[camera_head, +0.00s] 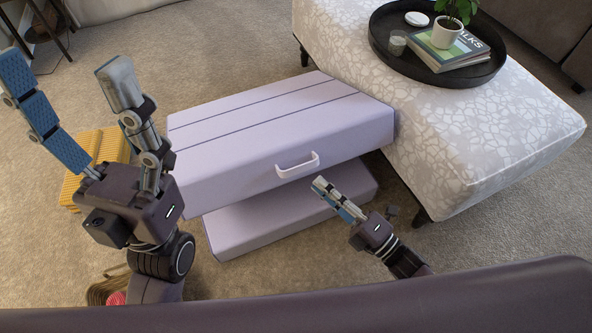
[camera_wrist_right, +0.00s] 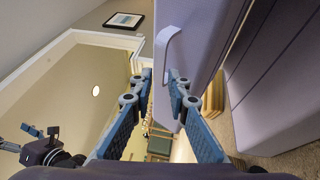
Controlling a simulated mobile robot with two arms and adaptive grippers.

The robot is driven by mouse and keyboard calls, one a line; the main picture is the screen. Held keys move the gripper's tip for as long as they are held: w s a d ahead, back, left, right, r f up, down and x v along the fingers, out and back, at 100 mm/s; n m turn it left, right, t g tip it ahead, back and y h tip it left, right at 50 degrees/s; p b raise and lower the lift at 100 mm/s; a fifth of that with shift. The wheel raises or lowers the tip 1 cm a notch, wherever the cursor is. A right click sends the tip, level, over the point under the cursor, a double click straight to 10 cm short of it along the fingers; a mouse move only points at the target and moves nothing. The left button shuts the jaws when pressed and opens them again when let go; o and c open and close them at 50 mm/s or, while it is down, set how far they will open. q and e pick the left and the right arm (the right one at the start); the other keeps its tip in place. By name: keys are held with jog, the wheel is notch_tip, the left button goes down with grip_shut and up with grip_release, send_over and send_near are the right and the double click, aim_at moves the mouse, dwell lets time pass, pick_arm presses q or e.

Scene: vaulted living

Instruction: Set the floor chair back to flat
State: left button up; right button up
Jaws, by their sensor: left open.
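The floor chair is lavender, with a thick upper section (camera_head: 245,125) with dark seam lines above a lower section (camera_head: 290,212) on the carpet. The upper section is tilted, leaving a shadowed gap at the near side. A white handle (camera_head: 297,165) is on its near face and also shows in the right wrist view (camera_wrist_right: 166,50). My right gripper (camera_head: 324,188) is just below and right of the handle, apart from it. Its fingers are parted and empty in the right wrist view (camera_wrist_right: 159,76). My left gripper (camera_head: 64,62) is wide open and empty, raised left of the chair.
A patterned ottoman (camera_head: 470,150) stands close against the chair's right side, carrying a dark round tray (camera_head: 455,78) with books, a plant and a candle. A yellow woven item (camera_head: 108,143) is on the floor behind my left arm. Carpet is clear behind the chair.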

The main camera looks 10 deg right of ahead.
aim_at(301, 168)
jog(key=b+x, duration=0.1)
jog(key=x, duration=0.6)
jog(key=shift+w+a+r+b, duration=0.1)
jog(key=shift+w+a+b, duration=0.1)
jog(key=shift+b, duration=0.1)
grip_shut()
